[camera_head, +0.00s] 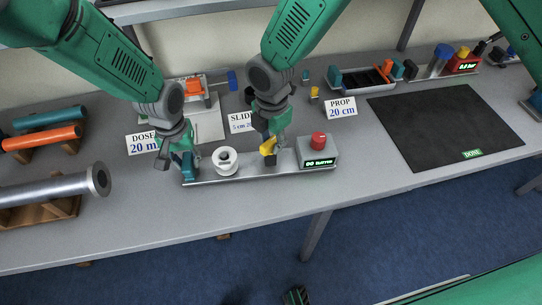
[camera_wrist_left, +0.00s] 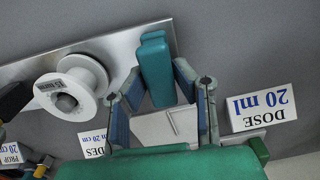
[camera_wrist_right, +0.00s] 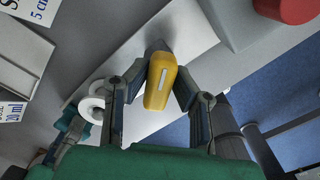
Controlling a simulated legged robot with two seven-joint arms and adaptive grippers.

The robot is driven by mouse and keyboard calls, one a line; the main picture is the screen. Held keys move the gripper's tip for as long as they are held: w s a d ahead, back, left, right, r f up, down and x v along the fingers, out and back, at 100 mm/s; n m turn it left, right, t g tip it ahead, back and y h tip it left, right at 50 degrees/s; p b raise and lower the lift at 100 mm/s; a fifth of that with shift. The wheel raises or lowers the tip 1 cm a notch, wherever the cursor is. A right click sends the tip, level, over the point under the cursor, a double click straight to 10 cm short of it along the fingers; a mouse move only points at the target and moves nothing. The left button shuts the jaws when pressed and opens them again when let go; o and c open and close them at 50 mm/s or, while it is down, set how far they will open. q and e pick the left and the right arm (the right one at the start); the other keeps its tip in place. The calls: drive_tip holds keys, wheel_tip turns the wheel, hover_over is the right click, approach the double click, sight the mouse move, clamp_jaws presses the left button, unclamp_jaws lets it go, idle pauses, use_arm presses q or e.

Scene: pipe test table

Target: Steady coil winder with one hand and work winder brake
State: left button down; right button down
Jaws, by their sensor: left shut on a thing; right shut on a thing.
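The coil winder is a flat silver base plate (camera_head: 240,176) with a teal grip block at its left end, a white spool (camera_head: 225,160) in the middle, a yellow brake lever (camera_head: 268,146) and a box with a red knob (camera_head: 319,140). My left gripper (camera_head: 183,166) is shut on the teal block (camera_wrist_left: 156,68), with a finger on each side. My right gripper (camera_head: 270,140) is shut on the yellow brake lever, which stands between its fingers in the right wrist view (camera_wrist_right: 160,82). The spool also shows in the left wrist view (camera_wrist_left: 72,92). The box display's exact reading is unclear.
Signs for DOSE (camera_head: 146,143), SLIDE (camera_head: 242,121) and PROP (camera_head: 341,107) stand behind the winder. A black mat (camera_head: 440,128) lies to the right. A metal cylinder on a wooden stand (camera_head: 50,190) is at left. The table's front edge is close to the winder.

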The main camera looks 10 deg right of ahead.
use_arm(q)
drive_tip(key=shift+a, duration=0.15)
use_arm(e)
drive_tip(key=shift+d, duration=0.15)
drive_tip(key=m, duration=0.2)
drive_tip(key=shift+m, duration=0.8)
use_arm(q)
drive_tip(key=shift+a, duration=0.1)
use_arm(e)
drive_tip(key=m, duration=0.3)
drive_tip(key=shift+s+d, duration=0.1)
drive_tip(key=shift+s, duration=0.05)
drive_tip(key=c, duration=1.3)
unclamp_jaws()
drive_tip(key=shift+o, duration=0.2)
use_arm(q)
drive_tip(key=shift+d, duration=0.2)
use_arm(e)
drive_tip(key=shift+r, duration=0.1)
